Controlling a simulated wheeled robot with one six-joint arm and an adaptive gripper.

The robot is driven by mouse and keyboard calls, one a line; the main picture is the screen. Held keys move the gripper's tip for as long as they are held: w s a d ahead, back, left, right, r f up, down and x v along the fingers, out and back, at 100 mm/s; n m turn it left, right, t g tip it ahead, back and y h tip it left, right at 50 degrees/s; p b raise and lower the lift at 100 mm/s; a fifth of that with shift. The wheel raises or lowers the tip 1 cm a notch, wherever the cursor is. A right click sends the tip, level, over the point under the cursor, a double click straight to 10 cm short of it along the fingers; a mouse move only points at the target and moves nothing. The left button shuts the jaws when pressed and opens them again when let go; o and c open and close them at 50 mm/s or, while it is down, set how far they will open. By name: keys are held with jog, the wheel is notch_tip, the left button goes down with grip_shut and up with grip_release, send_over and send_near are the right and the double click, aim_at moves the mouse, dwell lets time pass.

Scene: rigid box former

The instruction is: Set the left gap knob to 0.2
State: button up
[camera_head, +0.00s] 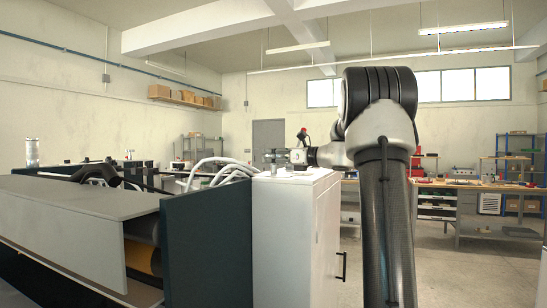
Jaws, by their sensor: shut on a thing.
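My gripper (273,157) is small in the head view, above the top of the white cabinet (284,232). My arm reaches to it from the right. A small pale upright knob (272,170) stands on the cabinet top right under the fingertips, and I take it as the left gap knob. The jaws look closed at its upper part. A second small post (289,168) stands just to its right, below the gripper body. Any scale or pointer on the knob is too small to read.
White hoses (213,170) arch just left of the knob. A dark panel (208,246) and a machine with a grey cover (75,196) fill the left. Workbenches (480,186) and shelves stand at the back right. The floor (475,270) at the right is open.

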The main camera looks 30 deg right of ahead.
jog(key=shift+n+g+y, duration=2.1)
jog(key=shift+g+y, duration=0.1)
jog(key=shift+y, duration=0.3)
jog(key=o, duration=1)
jog(key=v, duration=1.2)
jog(key=shift+d, duration=0.1)
